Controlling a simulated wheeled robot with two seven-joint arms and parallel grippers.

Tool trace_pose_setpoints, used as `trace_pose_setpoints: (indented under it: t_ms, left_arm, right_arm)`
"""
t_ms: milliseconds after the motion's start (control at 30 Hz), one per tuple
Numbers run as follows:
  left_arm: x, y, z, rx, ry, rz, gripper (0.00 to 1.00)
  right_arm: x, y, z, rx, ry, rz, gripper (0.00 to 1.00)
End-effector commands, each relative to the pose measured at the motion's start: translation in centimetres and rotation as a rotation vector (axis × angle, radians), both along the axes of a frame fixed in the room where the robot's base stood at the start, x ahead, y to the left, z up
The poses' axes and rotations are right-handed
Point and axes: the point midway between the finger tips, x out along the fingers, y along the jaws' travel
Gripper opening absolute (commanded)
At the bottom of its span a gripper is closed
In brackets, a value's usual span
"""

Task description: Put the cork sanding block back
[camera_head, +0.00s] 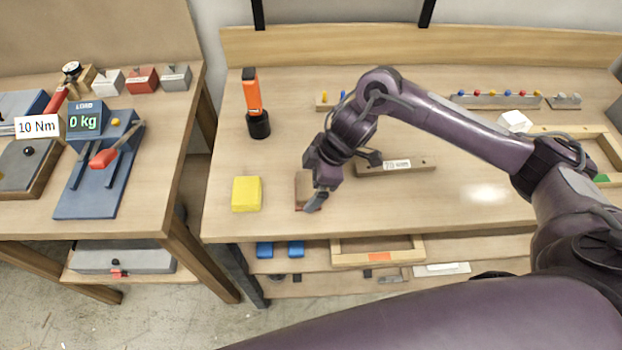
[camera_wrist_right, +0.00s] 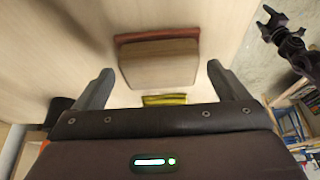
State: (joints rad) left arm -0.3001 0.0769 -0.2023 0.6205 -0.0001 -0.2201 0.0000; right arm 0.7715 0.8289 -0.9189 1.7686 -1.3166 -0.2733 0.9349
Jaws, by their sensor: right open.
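The cork sanding block (camera_head: 302,188), brown with a reddish edge, lies near the front of the right-hand workbench. My right gripper (camera_head: 317,196) is over it and partly hides it in the head view. In the right wrist view the block (camera_wrist_right: 158,65) shows as a tan body with a reddish-brown strip along its far side. The open fingers of my right gripper (camera_wrist_right: 160,78) stand apart to either side of it, with gaps between. I cannot tell the height of the fingers above the bench.
A yellow block (camera_head: 246,194) lies left of the cork block. An orange-handled tool stands in a black holder (camera_head: 258,125) behind it. A labelled wooden bar (camera_head: 395,166) lies to the right. The bench's front right is mostly clear. A second bench (camera_head: 30,222) with a load device stands left.

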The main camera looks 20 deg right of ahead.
Motion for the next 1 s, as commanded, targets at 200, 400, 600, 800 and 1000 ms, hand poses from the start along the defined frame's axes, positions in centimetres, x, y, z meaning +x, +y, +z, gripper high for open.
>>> trace_pose_setpoints:
  t_ms: [200,400,600,800,1000]
  left_arm:
    - [0.0,0.1,0.0,0.002,0.000,0.001,0.62]
    - [0.0,0.4,-0.4,0.004,0.000,0.002,0.62]
    - [0.0,0.4,0.1,0.005,0.000,0.002,0.62]
    - [0.0,0.4,0.6,0.005,0.000,0.002,0.62]
    - [0.0,0.4,0.6,0.005,0.000,0.002,0.62]
  right_arm:
    - [0.0,-0.2,0.8,0.000,-0.003,0.000,0.94]
    - [-0.3,-1.6,4.1,-0.001,-0.007,0.000,0.94]
    - [-0.7,-3.3,8.4,-0.003,-0.008,0.000,0.94]
    - [-1.1,-4.3,10.8,-0.002,-0.004,0.000,0.94]
    - [-1.3,-4.6,11.4,0.000,-0.001,0.000,0.94]
